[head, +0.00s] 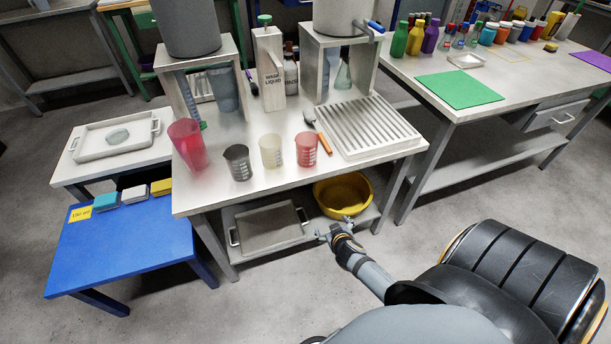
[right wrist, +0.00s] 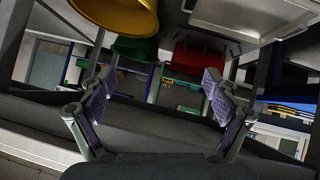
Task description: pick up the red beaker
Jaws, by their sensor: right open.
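The red beaker (head: 307,150), translucent with white markings, stands upright on the grey middle table near its front edge. It is the rightmost in a row with a cream beaker (head: 271,151) and a dark grey beaker (head: 238,162). A larger, plain pinkish-red cup (head: 187,145) stands at the left. My right gripper (head: 338,232) is below the tabletop, in front of the table and apart from the red beaker. In the right wrist view its jaws (right wrist: 157,97) are spread with nothing between them. My left gripper is out of view.
A yellow bowl (head: 343,193) and a grey tray (head: 270,228) sit on the shelf under the middle table (head: 226,197), near my right gripper. A ribbed drying rack (head: 368,128) and an orange-handled tool (head: 320,135) lie right of the red beaker.

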